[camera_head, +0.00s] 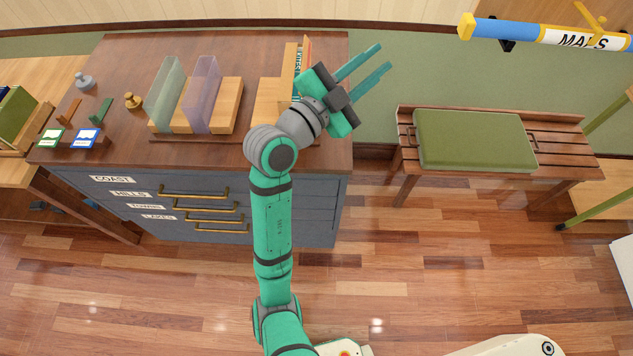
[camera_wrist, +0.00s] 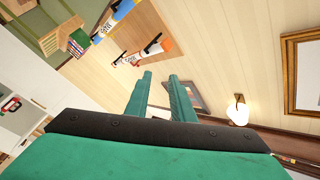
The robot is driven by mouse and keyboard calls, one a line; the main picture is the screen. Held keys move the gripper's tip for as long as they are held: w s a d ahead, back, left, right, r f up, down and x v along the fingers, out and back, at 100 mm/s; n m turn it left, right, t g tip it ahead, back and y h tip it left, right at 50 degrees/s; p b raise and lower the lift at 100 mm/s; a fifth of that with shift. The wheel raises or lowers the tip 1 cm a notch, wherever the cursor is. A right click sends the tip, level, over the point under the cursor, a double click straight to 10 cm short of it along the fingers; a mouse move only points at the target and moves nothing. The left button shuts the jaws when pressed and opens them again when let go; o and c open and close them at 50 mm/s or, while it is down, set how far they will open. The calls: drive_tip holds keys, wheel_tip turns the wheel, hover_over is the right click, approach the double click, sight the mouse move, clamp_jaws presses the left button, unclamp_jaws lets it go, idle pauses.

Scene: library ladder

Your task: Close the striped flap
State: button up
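I cannot clearly make out a striped flap in either view. A narrow upright piece with coloured bands (camera_head: 305,57) stands beside a wooden panel at the right end of the cabinet top (camera_head: 230,55). My gripper partly hides this area, so I cannot tell whether it is the flap. My gripper (camera_head: 385,56) is raised at the cabinet's right end, its fingers pointing up and right. In the wrist view its two green fingers (camera_wrist: 160,75) are apart, with only the wall between them. It holds nothing.
Two translucent dividers (camera_head: 165,95) (camera_head: 203,95) stand on a wooden block. The grey cabinet has drawers with brass handles (camera_head: 195,192). A slatted bench with a green cushion (camera_head: 475,140) stands right. A blue and yellow map tube (camera_head: 545,32) hangs upper right. Floor is clear between cabinet and bench.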

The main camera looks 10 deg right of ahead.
drive_tip(key=s+a+f+n+t+y, duration=0.2)
drive_tip(key=s+a+f+n+y, duration=0.1)
drive_tip(key=f+n, duration=0.3)
drive_tip(key=s+a+f+n+t+y, duration=0.3)
drive_tip(key=a+f+n+y, duration=0.2)
drive_tip(key=f, duration=0.5)
drive_tip(key=s+a+f+n+t+y, duration=0.2)
drive_tip(key=a+f+n+y, duration=0.3)
drive_tip(key=f+n, duration=0.3)
drive_tip(key=shift+s+f+n+t+y, duration=0.3)
drive_tip(key=shift+s+f+n, duration=0.15)
drive_tip(key=shift+s, duration=0.25)
drive_tip(key=shift+c, duration=0.6)
